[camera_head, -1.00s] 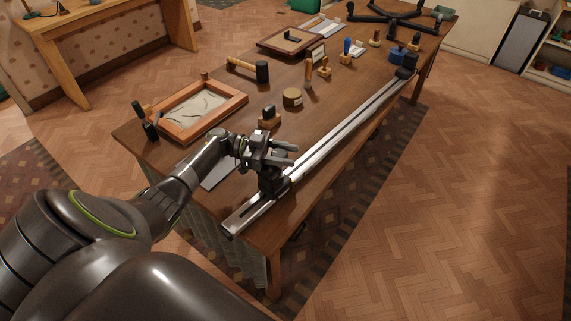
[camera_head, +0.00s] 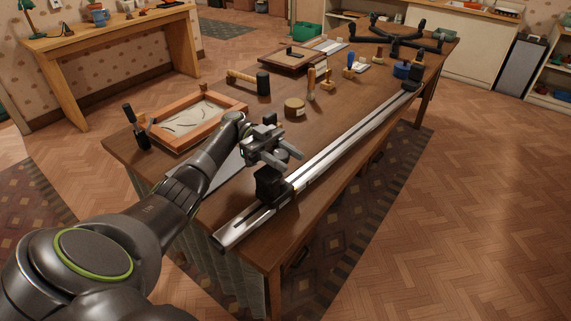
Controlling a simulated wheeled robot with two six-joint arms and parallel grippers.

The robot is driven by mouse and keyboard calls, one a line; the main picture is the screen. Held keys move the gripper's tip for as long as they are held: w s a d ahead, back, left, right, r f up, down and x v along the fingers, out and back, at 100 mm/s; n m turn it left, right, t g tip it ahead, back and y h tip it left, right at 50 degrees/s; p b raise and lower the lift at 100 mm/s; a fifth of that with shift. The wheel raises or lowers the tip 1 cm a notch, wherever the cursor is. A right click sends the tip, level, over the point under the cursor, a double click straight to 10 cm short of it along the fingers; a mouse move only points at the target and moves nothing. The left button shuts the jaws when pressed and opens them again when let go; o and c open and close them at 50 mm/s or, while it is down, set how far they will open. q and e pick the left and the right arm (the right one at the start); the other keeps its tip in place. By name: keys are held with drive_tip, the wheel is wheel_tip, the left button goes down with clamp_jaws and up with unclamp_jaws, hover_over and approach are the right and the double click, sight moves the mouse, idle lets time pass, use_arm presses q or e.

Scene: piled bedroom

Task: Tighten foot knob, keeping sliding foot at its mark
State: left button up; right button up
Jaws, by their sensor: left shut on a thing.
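A long silver rail (camera_head: 345,143) lies along the right edge of the wooden table. A black sliding foot (camera_head: 270,184) sits on the rail near its close end. My left gripper (camera_head: 286,155) is over the top of this foot, its two grey fingers pointing right, shut on the foot knob. The knob is mostly hidden between the fingers. I cannot make out the mark on the rail. A second black foot (camera_head: 412,86) is at the far end of the rail. My right gripper is not in view.
A wooden framed tray (camera_head: 165,140), a mallet (camera_head: 262,82), a round tin (camera_head: 294,106) and small stamps lie left of the rail. A black-handled tool (camera_head: 138,130) stands at the table's left corner. The floor to the right is clear.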

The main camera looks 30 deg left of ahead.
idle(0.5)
use_arm(q)
drive_tip(key=o, duration=1)
drive_tip(key=shift+d, duration=0.1)
